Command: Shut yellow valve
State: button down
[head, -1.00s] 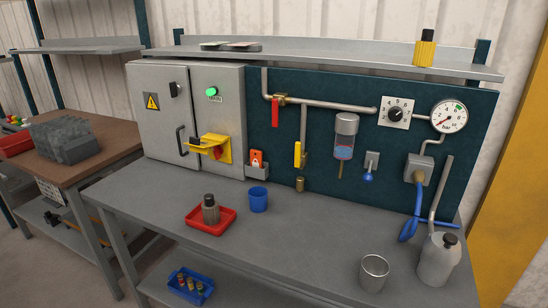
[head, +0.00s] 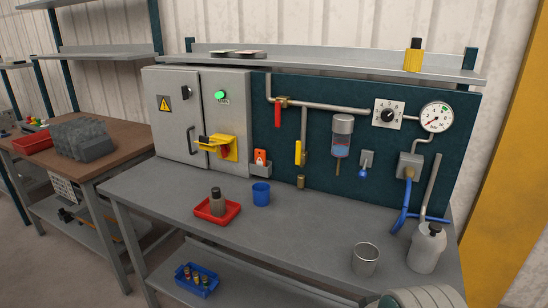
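The yellow valve (head: 298,153) has a flat yellow lever on a short vertical pipe branch on the dark teal panel. Its lever hangs straight down, in line with the pipe (head: 304,121). A brass end fitting (head: 301,182) sits below it. My gripper is not in view, and nothing touches the lever.
A red valve lever (head: 278,117) hangs up and left of the yellow one. A holder with an orange item (head: 260,160) is at left, a sight glass (head: 342,135) at right. Below, the bench (head: 300,225) carries a red tray (head: 232,212), blue cup (head: 261,194) and metal cup (head: 365,260).

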aim_at(299, 143)
jog(key=i+j+z, duration=0.35)
jog(key=j, duration=0.2)
jog(key=i+j+z, duration=0.3)
jog(key=j, duration=0.35)
jog(key=i+j+z, duration=0.15)
jog(key=j, duration=0.25)
jog(key=i+j+z, duration=0.2)
jog(key=j, duration=0.15)
